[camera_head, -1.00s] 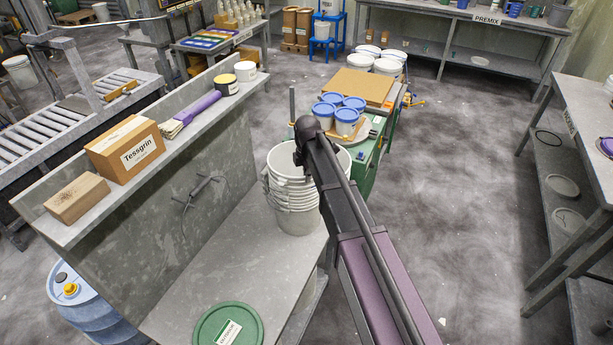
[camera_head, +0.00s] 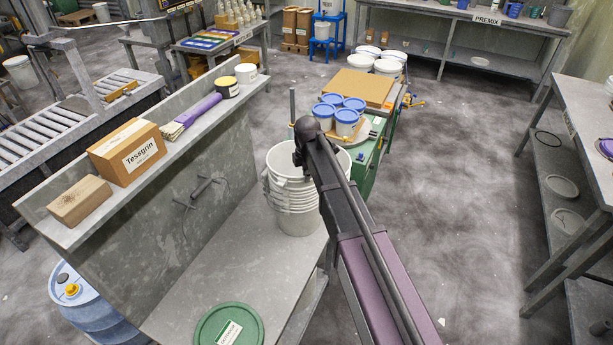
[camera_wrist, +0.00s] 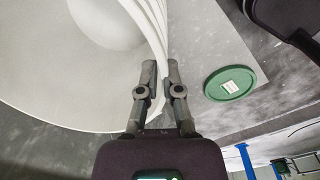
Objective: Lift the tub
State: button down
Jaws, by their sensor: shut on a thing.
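The tub is white and sits in a nested stack of white tubs (camera_head: 290,205) on the grey bench. In the wrist view the tub's pale inside (camera_wrist: 60,60) and layered rims fill the upper left. My gripper (camera_wrist: 160,92) has its two fingers on either side of the rim wall, shut on it. In the head view my dark arm covers the gripper's fingers and part of the stack's right side. I cannot tell how many of the nested rims lie between the fingers.
A green lid (camera_head: 228,326) lies at the bench's near end; it also shows in the wrist view (camera_wrist: 230,83). A shelf (camera_head: 80,222) along the left holds a Tessgrin box (camera_head: 127,152), a wooden block and a brush. Blue-lidded tubs (camera_head: 347,120) stand behind the stack.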

jog(key=shift+r+p, duration=2.3)
jog(key=shift+r, duration=0.25)
jog(key=shift+d+t, duration=0.15)
jog(key=shift+t, duration=0.15)
jog(key=shift+r+p, duration=3)
jog(key=shift+r, duration=0.1)
jog(key=shift+r+p, duration=2.9)
jog(key=shift+p, duration=0.1)
jog(key=shift+r, duration=0.1)
jog(key=shift+r+p, duration=1.3)
jog(key=shift+p, duration=0.05)
jog(key=shift+f, duration=0.1)
